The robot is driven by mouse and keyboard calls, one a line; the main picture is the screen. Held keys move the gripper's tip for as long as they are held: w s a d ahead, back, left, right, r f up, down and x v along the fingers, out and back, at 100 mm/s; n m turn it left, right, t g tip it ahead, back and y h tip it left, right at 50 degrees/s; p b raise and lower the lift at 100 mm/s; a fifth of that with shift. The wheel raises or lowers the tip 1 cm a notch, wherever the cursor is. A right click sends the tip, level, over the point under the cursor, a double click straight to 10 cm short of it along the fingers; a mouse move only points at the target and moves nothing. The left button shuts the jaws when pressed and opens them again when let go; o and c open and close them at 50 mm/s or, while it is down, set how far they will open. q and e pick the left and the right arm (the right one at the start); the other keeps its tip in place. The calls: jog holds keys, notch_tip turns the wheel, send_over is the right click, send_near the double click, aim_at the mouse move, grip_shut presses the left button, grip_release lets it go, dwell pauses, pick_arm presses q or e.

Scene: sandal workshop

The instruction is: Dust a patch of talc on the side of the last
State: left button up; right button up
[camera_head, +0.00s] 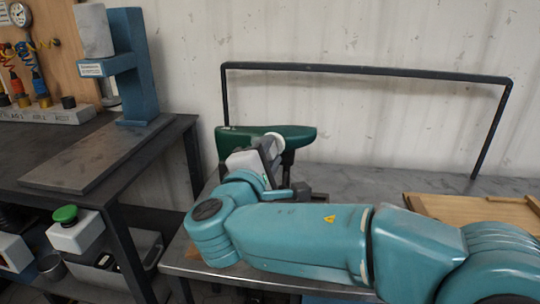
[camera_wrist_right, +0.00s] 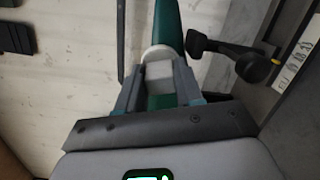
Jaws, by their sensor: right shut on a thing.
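The last (camera_head: 300,133) is a long dark green form, lying roughly level above the bench in the head view. In the right wrist view the last (camera_wrist_right: 168,22) runs up from behind the held thing. My right gripper (camera_head: 268,152) is shut on a talc dabber with a round white head (camera_head: 275,138) and a pale grey body. In the right wrist view the dabber (camera_wrist_right: 159,72) sits between both fingers. Its white head is at or very near the last's side; I cannot tell whether they touch. No talc patch can be made out. My left gripper is not in view.
A dark pipe frame (camera_head: 370,70) stands behind the last on the grey bench (camera_head: 360,182). A wooden board (camera_head: 460,208) lies at the right. A blue press (camera_head: 133,70) stands on the dark table at the left. A green button box (camera_head: 72,232) is below.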

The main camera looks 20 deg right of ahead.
jog(key=shift+w+a+f+p, duration=0.1)
jog(key=shift+w+a+p, duration=0.55)
jog(key=shift+w+a, duration=1.4)
jog(key=shift+s, duration=0.1)
jog(key=b+v, duration=0.1)
jog(key=v, duration=0.5)
jog(key=shift+a, duration=0.1)
jog(key=v, duration=0.3)
jog(key=shift+b, duration=0.4)
jog(key=shift+f, duration=0.2)
